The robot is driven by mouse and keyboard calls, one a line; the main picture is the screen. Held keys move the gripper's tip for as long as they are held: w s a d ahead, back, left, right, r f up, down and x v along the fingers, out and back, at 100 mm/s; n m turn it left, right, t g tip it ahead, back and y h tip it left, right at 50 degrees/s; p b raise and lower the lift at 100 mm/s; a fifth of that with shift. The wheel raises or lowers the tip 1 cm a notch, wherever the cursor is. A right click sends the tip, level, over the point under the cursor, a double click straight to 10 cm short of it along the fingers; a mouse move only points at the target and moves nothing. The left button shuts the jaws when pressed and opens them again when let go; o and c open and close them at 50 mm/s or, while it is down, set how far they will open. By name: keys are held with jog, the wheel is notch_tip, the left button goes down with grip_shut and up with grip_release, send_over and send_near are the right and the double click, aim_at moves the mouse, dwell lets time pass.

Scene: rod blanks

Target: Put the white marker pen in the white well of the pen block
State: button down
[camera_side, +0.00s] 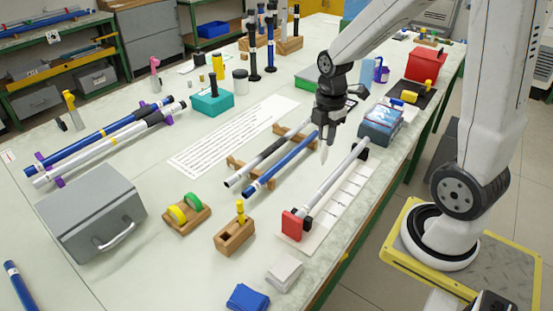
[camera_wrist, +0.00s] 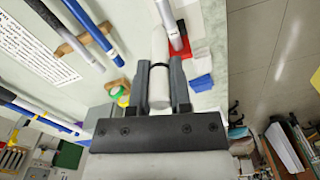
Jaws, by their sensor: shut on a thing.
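My gripper (camera_side: 326,134) is shut on the white marker pen (camera_side: 324,154), which hangs below the fingers, roughly upright, in the side view. In the wrist view the white pen (camera_wrist: 159,44), with a dark band, lies between the two fingers of my gripper (camera_wrist: 159,68). The wooden pen block (camera_side: 238,241) stands on the bench, nearer the camera and to the left of my gripper. A yellow pen (camera_side: 240,211) stands upright in one well, and a dark opening shows in front of it. Well colours are too small to tell. The pen is above the bench, apart from the block.
A rod with a red end piece (camera_side: 292,225) lies right of the block. Blue and dark rods (camera_side: 282,162) lie on wooden rests below my gripper. A tape holder (camera_side: 186,214), grey toolbox (camera_side: 92,222), white cloth (camera_side: 284,272) and blue cloth (camera_side: 248,298) surround the block.

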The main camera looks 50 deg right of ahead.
notch_tip(320, 180, up, 2)
jog(key=shift+w+a+r, duration=0.15)
jog(key=shift+w+a, duration=0.1)
jog(key=w+a, duration=0.5)
jog(key=a, duration=0.8)
jog(key=w+a, duration=0.6)
jog(key=a, duration=0.7)
notch_tip(320, 180, down, 10)
jog(key=d, duration=0.1)
jog(key=shift+s, duration=0.25)
jog(key=shift+f, duration=1.95)
jog(key=shift+f, duration=0.1)
